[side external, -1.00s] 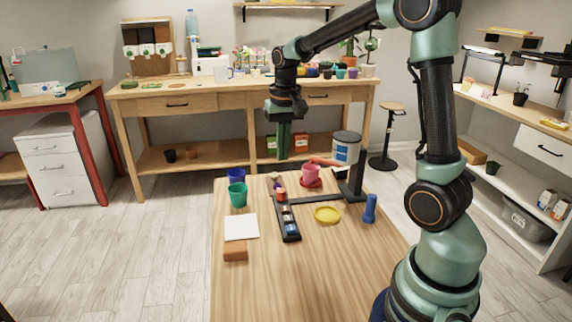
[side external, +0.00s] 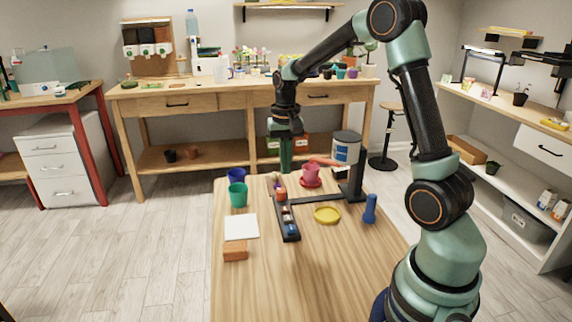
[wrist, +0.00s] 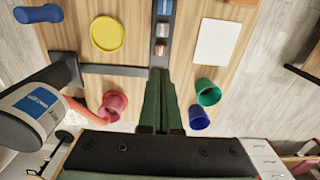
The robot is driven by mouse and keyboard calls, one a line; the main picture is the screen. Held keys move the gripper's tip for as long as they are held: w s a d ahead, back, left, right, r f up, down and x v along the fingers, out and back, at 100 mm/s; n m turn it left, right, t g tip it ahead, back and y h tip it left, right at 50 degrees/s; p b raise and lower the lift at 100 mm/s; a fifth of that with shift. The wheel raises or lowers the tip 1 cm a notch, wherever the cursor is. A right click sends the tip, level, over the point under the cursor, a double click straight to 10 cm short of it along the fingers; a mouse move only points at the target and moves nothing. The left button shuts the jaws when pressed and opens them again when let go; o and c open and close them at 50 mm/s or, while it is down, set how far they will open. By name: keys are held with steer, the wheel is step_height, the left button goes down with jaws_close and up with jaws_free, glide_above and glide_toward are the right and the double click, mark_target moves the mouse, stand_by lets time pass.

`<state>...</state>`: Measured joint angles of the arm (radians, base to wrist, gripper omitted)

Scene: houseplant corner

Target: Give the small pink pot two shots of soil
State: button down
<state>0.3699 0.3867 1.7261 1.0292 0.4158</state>
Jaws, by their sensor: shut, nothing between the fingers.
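The small pink pot (side external: 311,171) stands upright on a red saucer (side external: 316,185) near the table's far edge. In the wrist view the pot (wrist: 113,103) is left of my fingers; its contents are unclear. A white canister with a blue label (side external: 346,148) is held on a black stand (side external: 354,184), with a red bar (side external: 324,162) reaching left from it above the pot. The canister (wrist: 30,112) also fills the wrist view's left edge. My gripper (side external: 286,171) points down, shut and empty, left of the pink pot in the side view.
A black tray (side external: 290,235) holds several small items. A green pot (side external: 238,195) and blue pot (side external: 237,175) stand left. A yellow saucer (side external: 327,215), blue bottle (side external: 370,209), white sheet (side external: 241,227) and orange-brown block (side external: 235,252) lie around. The front of the table is clear.

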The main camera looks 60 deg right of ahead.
mark_target(286, 209)
step_height(286, 209, down, 11)
steer(key=shift+f, duration=0.1)
stand_by(0.3)
steer(key=shift+f, duration=1.05)
steer(key=shift+s, duration=0.1)
step_height(286, 209, up, 15)
steer(key=shift+w, duration=0.4)
